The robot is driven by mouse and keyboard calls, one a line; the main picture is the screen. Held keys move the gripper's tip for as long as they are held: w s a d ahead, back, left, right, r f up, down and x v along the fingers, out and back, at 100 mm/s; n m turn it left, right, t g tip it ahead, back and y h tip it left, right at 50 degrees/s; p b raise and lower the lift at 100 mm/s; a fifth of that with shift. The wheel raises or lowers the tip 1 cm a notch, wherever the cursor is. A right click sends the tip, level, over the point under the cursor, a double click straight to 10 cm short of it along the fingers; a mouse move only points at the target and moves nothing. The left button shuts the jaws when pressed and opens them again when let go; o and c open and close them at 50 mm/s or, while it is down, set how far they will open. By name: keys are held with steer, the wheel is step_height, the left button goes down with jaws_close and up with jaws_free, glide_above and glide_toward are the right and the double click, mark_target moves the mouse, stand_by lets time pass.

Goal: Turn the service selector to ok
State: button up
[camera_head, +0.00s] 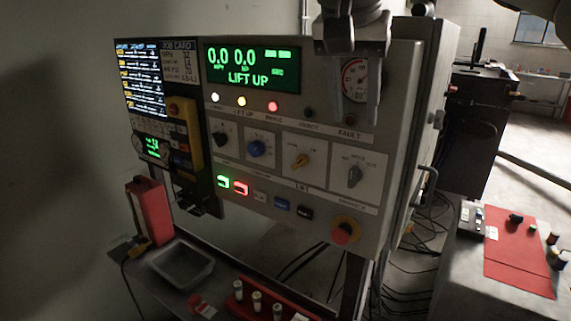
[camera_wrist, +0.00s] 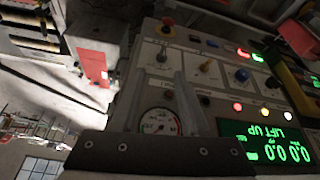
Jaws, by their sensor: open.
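The grey knob's handle stands roughly upright. My gripper (camera_head: 352,112) is open and empty, in front of the panel's upper right by the gauge.
A green display (camera_head: 252,68) reads LIFT UP. A red emergency button (camera_head: 345,231) sits below the selectors. A yellow pendant (camera_head: 186,132) hangs at the left. A metal handle (camera_head: 428,188) juts from the cabinet's right side. A grey tray (camera_head: 178,268) lies below.

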mark_target(352, 170)
steer(key=shift+m, duration=0.9)
steer(key=b+x, duration=0.2)
steer(key=x, duration=0.3)
steer(key=w+b+x, duration=0.1)
steer(key=b+x, duration=0.2)
steer(key=x, duration=0.2)
steer(key=w+b+x, duration=0.1)
steer(key=b+x, duration=0.1)
steer(key=x, duration=0.4)
steer(key=shift+r, duration=0.35)
steer(key=shift+c, duration=0.3)
jaws_close()
